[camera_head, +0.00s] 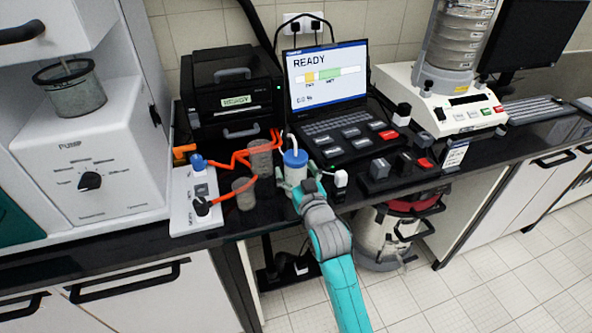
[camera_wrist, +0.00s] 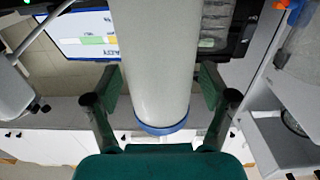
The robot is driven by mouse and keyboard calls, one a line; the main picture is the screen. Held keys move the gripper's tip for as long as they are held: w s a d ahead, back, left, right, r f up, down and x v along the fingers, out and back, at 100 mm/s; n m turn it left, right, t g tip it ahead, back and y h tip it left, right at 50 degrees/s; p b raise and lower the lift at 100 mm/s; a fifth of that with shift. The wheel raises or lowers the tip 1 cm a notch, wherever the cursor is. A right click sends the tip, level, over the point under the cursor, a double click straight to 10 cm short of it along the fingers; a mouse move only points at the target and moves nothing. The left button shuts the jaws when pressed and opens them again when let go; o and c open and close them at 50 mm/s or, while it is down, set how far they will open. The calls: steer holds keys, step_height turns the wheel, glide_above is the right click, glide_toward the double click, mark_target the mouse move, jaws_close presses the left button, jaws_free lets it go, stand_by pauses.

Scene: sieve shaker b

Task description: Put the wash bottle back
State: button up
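The wash bottle (camera_head: 294,172) is a pale bottle with a blue cap and a white bent spout. In the head view it is upright near the front edge of the dark bench, left of the laptop. In the wrist view its pale body (camera_wrist: 153,60) runs down the middle, with a blue ring at its lower end. My gripper (camera_head: 297,187) is at the bottle, its fingers (camera_wrist: 160,85) on either side of the body. Narrow gaps seem to show between the pads and the body, so it looks open. The bottle's base is hidden by my gripper.
Left of the bottle are two mesh-like cups (camera_head: 261,158), orange tubing and a white control box (camera_head: 195,200). Right of it are a laptop (camera_head: 328,85), small dark blocks (camera_head: 380,168) and a sieve shaker (camera_head: 440,100). The bench is crowded there.

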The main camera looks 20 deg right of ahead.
steer(key=shift+r, duration=0.1)
steer(key=s, duration=1.2)
steer(key=s+f+g, duration=0.1)
steer(key=s+f, duration=0.5)
steer(key=s, duration=0.4)
steer(key=s+f+g, duration=0.1)
steer(key=s+f, duration=0.4)
steer(key=s, duration=0.5)
steer(key=s+g, duration=0.1)
steer(key=s, duration=2)
steer(key=shift+s+r, duration=0.4)
steer(key=shift+r, duration=0.05)
